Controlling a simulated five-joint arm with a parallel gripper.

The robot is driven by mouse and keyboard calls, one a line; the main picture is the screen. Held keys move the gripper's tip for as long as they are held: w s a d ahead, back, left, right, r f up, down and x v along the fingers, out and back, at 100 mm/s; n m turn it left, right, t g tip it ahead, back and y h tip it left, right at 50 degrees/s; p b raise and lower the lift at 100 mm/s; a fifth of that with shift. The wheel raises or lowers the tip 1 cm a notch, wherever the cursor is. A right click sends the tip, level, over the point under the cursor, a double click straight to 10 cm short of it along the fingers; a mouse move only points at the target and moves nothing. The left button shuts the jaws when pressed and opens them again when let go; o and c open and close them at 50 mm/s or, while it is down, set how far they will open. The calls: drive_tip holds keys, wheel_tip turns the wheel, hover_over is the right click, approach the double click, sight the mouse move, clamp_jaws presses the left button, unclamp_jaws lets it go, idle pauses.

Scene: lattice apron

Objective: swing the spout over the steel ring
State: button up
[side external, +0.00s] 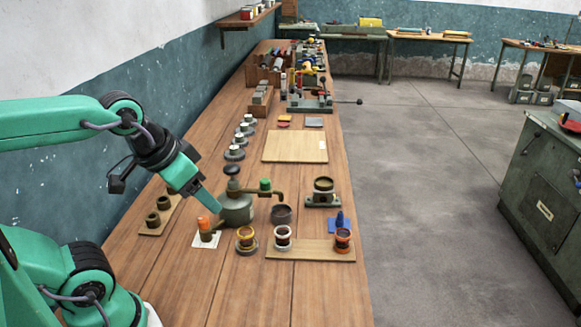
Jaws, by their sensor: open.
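A squat grey-green dispenser (237,209) with a black knob on top stands on the bench. Its spout (274,194), with a green knob (265,184) on it, points right, its tip above a dark round pot (281,214). In front stand a cup with a pale, steel-looking ring (283,236), a cup with a yellow ring (246,239) and a cup with an orange-red ring (342,240). My gripper (217,208) is open and empty, low at the dispenser's left side. Whether it touches the dispenser is unclear.
An orange cylinder (205,228) on a white sheet stands close below my gripper. A dark cup on a stand (323,191) and a blue piece (340,223) are to the right. A pale board (295,147) lies behind. A wooden rack (158,217) is at left.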

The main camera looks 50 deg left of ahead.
idle(0.4)
drive_tip(key=shift+c, duration=1.2)
drive_tip(key=n+g, duration=0.6)
drive_tip(key=n, duration=0.1)
hover_over(265, 180)
drive_tip(key=f, duration=0.5)
drive_tip(key=shift+s+d, duration=0.2)
drive_tip(key=shift+d, duration=0.05)
drive_tip(key=shift+w+a+f, duration=0.25)
drive_tip(key=shift+w+f, duration=0.05)
drive_tip(key=shift+f, duration=0.05)
drive_tip(key=shift+f, duration=0.1)
drive_tip(key=shift+f, duration=3.8)
